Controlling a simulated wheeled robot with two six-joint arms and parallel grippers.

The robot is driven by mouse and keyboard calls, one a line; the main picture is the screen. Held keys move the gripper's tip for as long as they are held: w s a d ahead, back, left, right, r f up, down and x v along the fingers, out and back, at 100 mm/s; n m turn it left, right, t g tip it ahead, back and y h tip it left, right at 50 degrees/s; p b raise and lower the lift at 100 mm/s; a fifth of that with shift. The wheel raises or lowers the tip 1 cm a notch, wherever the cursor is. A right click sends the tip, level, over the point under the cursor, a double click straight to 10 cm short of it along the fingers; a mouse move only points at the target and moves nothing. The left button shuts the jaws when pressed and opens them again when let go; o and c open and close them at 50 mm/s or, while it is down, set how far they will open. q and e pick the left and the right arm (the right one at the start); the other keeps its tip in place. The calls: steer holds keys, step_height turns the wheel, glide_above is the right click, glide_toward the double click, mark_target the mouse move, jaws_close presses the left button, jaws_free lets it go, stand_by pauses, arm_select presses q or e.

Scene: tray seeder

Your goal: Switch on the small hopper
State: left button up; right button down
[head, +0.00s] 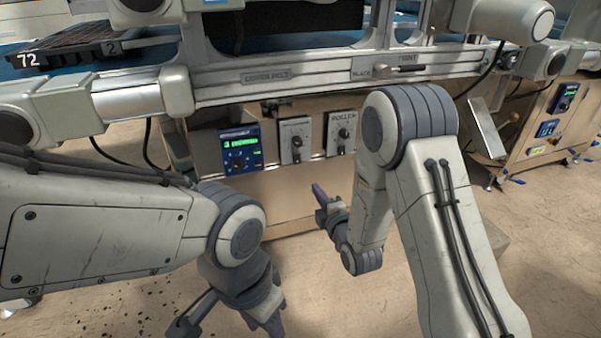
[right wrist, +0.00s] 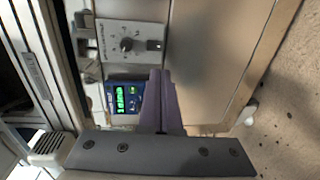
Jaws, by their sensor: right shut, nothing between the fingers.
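A grey control box with a black knob (head: 295,142) is on the tan front panel under the machine. It also shows in the right wrist view (right wrist: 112,40), with a small dark switch beside the knob. I cannot read a small hopper label on it. My right gripper (head: 319,193) is shut and empty, in front of and below the boxes. In the right wrist view its purple fingers (right wrist: 160,80) meet, with the panel beyond; contact is not visible. My left gripper (head: 265,315) hangs low at the bottom edge, its fingertips partly cut off.
A blue controller with a green display (head: 241,150) is left of the knob box, and a box marked ROLLER (head: 341,134) is right of it. A machine rail (head: 280,78) runs above. Another tan cabinet (head: 550,130) stands at right. The floor in front shows dark specks.

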steer(key=b, duration=0.6)
glide_toward(298, 163)
steer(key=shift+x, duration=3.45)
